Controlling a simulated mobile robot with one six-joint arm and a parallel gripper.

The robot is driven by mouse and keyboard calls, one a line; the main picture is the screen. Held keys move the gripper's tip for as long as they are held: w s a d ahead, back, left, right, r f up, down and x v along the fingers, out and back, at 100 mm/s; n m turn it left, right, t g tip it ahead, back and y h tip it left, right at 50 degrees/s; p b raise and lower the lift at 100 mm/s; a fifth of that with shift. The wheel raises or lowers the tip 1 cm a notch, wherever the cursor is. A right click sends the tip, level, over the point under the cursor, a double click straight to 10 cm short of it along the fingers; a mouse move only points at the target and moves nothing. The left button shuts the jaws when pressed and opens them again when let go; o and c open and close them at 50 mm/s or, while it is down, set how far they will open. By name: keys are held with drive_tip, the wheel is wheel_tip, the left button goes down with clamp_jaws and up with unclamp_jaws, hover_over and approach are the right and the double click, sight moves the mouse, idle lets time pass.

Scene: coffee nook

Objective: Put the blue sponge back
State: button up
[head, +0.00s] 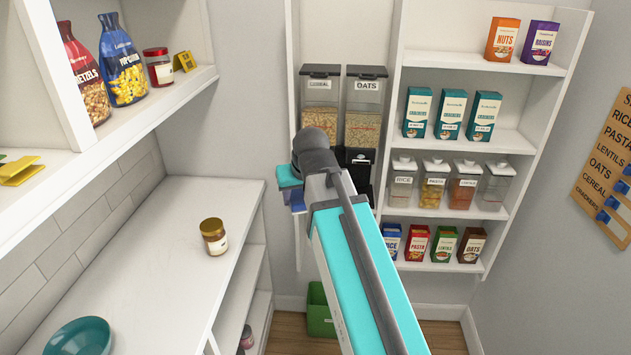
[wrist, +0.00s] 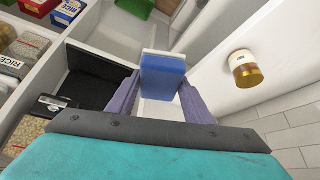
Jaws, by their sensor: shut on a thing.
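My gripper (wrist: 162,88) is shut on the blue sponge (wrist: 163,76) in the wrist view. Its two purple fingers press on the left and right sides of the sponge. The sponge is a blue block with a pale layer along its far edge. It is held near the dispensers, beside the white counter's edge. In the head view my arm hides most of the gripper; a teal part and a small blue-violet part (head: 297,201) show left of the arm, and I cannot tell whether the latter is finger or sponge.
A jar (head: 214,237) stands on the white counter (head: 175,275), with a teal bowl (head: 80,338) at its near end. Cereal and oats dispensers (head: 363,105) stand behind my arm. Shelves (head: 470,140) with boxes and canisters are at right. A green bin (head: 319,312) is on the floor.

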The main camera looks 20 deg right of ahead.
wheel_tip(320, 180, down, 8)
drive_tip(key=a+b, duration=0.1)
drive_tip(key=b, duration=0.4)
drive_tip(key=shift+a+b, duration=0.15)
drive_tip(key=shift+b, duration=0.25)
drive_tip(key=shift+d, duration=0.25)
drive_tip(key=shift+s, duration=0.1)
